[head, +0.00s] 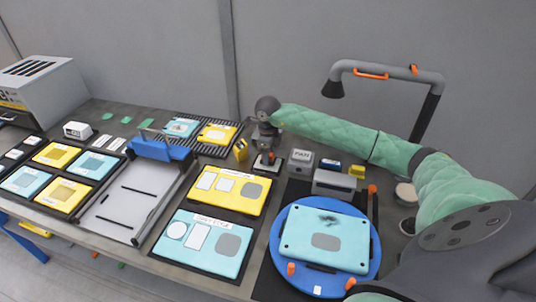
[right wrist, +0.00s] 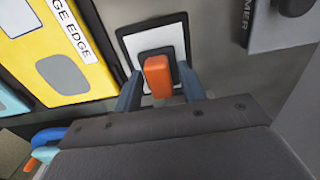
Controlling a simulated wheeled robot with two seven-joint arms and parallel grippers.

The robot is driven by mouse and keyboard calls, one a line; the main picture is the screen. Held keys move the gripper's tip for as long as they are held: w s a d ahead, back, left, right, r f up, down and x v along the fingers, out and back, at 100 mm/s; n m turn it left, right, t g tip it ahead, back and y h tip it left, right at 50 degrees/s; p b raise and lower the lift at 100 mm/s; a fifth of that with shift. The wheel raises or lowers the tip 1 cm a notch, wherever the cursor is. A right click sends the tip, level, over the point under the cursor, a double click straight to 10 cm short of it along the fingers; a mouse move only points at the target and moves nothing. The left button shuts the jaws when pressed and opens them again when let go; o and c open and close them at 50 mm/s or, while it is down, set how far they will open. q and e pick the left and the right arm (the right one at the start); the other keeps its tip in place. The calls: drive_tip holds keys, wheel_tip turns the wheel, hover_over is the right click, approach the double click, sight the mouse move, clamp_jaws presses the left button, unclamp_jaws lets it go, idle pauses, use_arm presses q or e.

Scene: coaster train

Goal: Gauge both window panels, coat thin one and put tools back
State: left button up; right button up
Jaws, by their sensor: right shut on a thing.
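My right gripper (head: 267,157) points down near the back of the bench. In the right wrist view its fingers (right wrist: 160,90) are shut on an orange-topped tool (right wrist: 157,76), over a white square pad with a dark border (right wrist: 130,45); I cannot tell whether the tool touches it. A yellow panel (head: 230,207) with an edge label, also in the right wrist view (right wrist: 30,50), lies left of the gripper. A cyan panel (head: 183,255) lies in front of it. Another cyan panel (head: 295,240) with a dark smear lies on a blue round turntable (head: 374,245). My left gripper is not in view.
A grey labelled box (head: 300,164) and a larger grey block (head: 334,183) stand right of the gripper. A grey lamp-like arm (head: 385,70) rises behind. A blue-topped frame (head: 158,149) and several cyan and yellow panels (head: 57,154) are at left.

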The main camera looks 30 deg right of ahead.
drive_tip(key=shift+f+b, duration=0.5)
drive_tip(key=shift+b, duration=0.2)
idle(2.5)
drive_tip(key=shift+r, duration=0.1)
drive_tip(key=shift+r+p, duration=0.7)
drive_tip(key=shift+r, duration=2.8)
drive_tip(key=shift+f, duration=0.1)
